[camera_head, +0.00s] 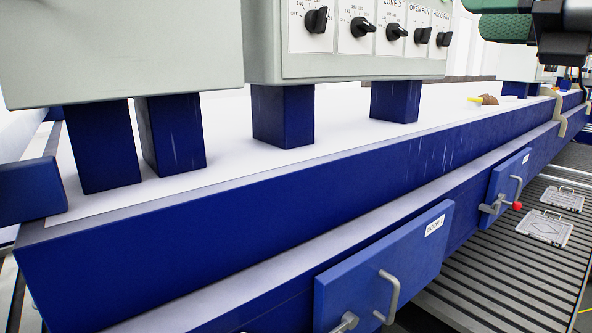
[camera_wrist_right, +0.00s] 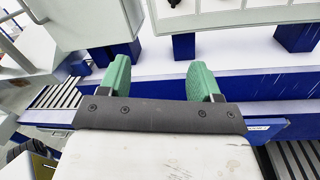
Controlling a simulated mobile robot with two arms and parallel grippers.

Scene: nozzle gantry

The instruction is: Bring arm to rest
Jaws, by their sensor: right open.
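My right gripper (camera_wrist_right: 161,76) is open in the right wrist view, with two green fingers spread wide apart and nothing between them. Behind the fingers are the blue beam and legs of a machine; I cannot tell the exact distance. In the head view, a green and black part at the top right edge appears to be part of my right arm, cut off by the frame. My left gripper is in neither view.
A grey control panel (camera_head: 360,66) with several black knobs stands on blue legs over a white-topped blue frame (camera_head: 180,250). Blue doors (camera_head: 385,270) with metal handles sit along its front. Ribbed grey floor (camera_head: 470,290) lies at right, with two small grey plates (camera_head: 545,228) on it.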

